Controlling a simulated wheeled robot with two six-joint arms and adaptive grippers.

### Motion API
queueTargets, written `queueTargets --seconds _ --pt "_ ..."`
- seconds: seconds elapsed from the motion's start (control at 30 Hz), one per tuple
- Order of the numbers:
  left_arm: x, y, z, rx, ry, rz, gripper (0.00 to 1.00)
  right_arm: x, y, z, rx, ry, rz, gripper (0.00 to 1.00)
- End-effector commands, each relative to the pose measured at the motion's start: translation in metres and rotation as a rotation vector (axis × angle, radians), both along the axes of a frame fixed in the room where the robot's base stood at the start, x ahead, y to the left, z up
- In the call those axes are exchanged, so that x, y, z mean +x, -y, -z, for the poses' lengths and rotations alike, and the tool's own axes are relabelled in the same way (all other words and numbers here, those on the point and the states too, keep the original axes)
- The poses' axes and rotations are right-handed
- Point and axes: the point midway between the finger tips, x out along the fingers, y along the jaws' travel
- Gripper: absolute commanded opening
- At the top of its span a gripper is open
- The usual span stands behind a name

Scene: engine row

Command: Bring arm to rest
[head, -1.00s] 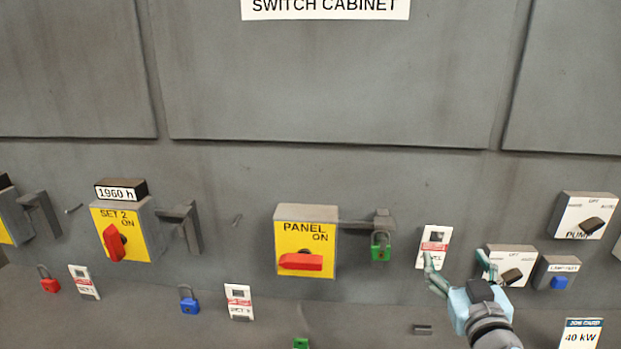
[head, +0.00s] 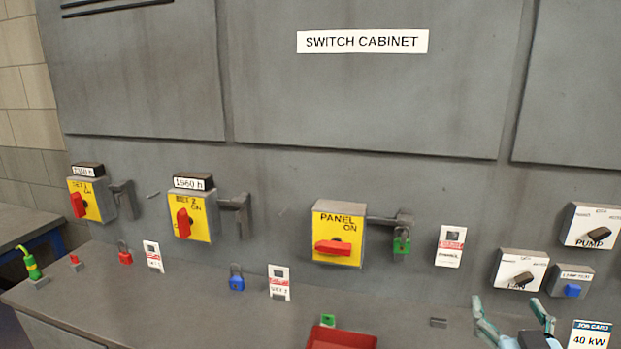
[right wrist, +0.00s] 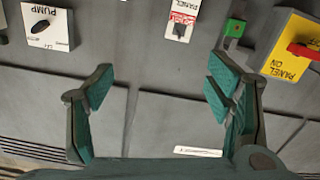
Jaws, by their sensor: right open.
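My right gripper (head: 513,318) is at the lower right of the head view, in front of the cabinet and below the FAN switch (head: 519,271). Its teal fingers are spread apart with nothing between them, as the right wrist view also shows (right wrist: 160,92). The fingers touch nothing that I can see. My left gripper is in neither view.
The switch cabinet (head: 330,95) carries the PANEL switch (head: 338,235) with a green padlock (head: 401,243), and a white tag (head: 450,246). A red tray (head: 342,338), a blue padlock (head: 237,279) and a job card (head: 590,337) are on the ledge.

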Motion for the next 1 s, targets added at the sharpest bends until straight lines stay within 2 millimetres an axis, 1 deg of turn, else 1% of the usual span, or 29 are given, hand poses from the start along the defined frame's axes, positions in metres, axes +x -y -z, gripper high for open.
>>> queueTargets --seconds 0.13,0.27,0.37,0.47,0.53,0.6,0.67,0.7,0.77,0.8,0.87,0.9,0.97,1.0 --pt "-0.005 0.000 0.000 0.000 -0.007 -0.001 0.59 -0.009 0.000 0.025 0.017 -0.073 0.019 0.73" --pt "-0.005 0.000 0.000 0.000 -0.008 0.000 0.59 -0.019 -0.003 0.050 0.031 -0.148 0.034 0.73" --pt "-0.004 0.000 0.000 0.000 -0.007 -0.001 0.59 -0.029 -0.008 0.074 0.047 -0.224 0.044 0.73" --pt "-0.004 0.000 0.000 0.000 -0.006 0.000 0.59 -0.045 -0.015 0.105 0.068 -0.326 0.049 0.73" --pt "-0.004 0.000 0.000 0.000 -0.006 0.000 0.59 -0.059 -0.023 0.130 0.084 -0.410 0.049 0.73" --pt "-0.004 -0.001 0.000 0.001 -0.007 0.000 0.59 -0.076 -0.033 0.155 0.103 -0.503 0.045 0.73" --pt "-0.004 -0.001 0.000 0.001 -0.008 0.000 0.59 -0.093 -0.042 0.176 0.117 -0.586 0.037 0.73" --pt "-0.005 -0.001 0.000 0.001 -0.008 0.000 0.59 -0.105 -0.049 0.190 0.129 -0.642 0.029 0.73" --pt "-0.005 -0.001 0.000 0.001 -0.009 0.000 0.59 -0.124 -0.061 0.210 0.147 -0.730 0.011 0.73" --pt "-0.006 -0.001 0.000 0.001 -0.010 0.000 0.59 -0.138 -0.070 0.222 0.160 -0.789 -0.003 0.73" --pt "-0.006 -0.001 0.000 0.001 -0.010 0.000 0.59 -0.161 -0.085 0.240 0.180 -0.881 -0.030 0.73" --pt "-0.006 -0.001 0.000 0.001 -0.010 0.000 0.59 -0.176 -0.095 0.251 0.197 -0.942 -0.051 0.73" --pt "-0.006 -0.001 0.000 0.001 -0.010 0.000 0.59 -0.200 -0.113 0.265 0.220 -1.031 -0.091 0.73" --pt "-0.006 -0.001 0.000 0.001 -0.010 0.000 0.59 -0.217 -0.124 0.273 0.237 -1.090 -0.120 0.73"
